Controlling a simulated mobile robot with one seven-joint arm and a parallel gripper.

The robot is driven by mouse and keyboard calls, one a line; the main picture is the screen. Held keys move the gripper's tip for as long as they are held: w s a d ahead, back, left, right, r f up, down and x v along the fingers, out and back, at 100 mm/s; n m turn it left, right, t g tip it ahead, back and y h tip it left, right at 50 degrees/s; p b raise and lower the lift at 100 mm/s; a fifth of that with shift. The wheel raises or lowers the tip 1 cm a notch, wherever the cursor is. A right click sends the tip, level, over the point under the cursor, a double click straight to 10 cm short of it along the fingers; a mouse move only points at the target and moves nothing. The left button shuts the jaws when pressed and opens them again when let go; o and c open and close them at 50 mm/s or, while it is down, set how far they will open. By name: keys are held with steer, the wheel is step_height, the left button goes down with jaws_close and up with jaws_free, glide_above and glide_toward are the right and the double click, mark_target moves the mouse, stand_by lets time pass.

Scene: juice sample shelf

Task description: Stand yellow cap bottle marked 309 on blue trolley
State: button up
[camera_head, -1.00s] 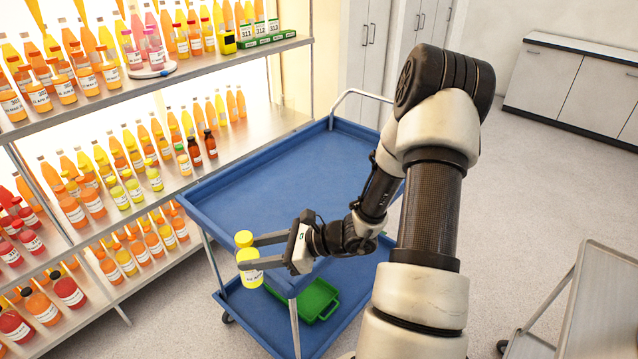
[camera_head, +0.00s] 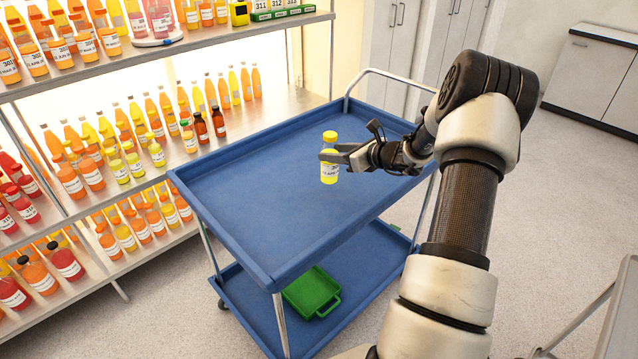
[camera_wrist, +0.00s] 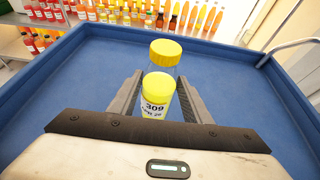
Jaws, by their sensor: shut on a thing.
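The yellow cap bottle marked 309 (camera_head: 329,171) is upright in my gripper (camera_head: 333,156), over the top deck of the blue trolley (camera_head: 265,205). In the wrist view the bottle (camera_wrist: 157,92) stands between both fingers (camera_wrist: 155,95), with its yellow cap above them and its 309 label facing me. My gripper is shut on the bottle. The trolley's deck (camera_wrist: 85,80) spreads bare beneath and around it in the wrist view. Whether the bottle's base touches the deck is hard to tell; it appears to be above it.
The trolley's top deck is empty, with a raised rim and a metal handle (camera_head: 385,80) at the far end. A green tray (camera_head: 312,291) lies on its lower deck. Shelves with many juice bottles (camera_head: 130,140) stand at left. A grey cart (camera_head: 615,315) is at lower right.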

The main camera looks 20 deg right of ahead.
steer(key=w+d+r+m+h+b, duration=0.25)
steer(key=w+d, duration=0.25)
steer(key=d, duration=0.4)
step_height(320, 180, down, 9)
steer(key=b, duration=0.1)
steer(key=shift+d+r+t, duration=0.15)
steer(key=shift+d+t, duration=0.1)
steer(key=shift+t, duration=0.05)
steer(key=shift+s+h, duration=0.1)
steer(key=shift+h, duration=0.15)
steer(key=shift+f, duration=0.2)
steer(key=o, duration=1.3)
steer(key=shift+c, duration=0.2)
steer(key=shift+r, duration=0.1)
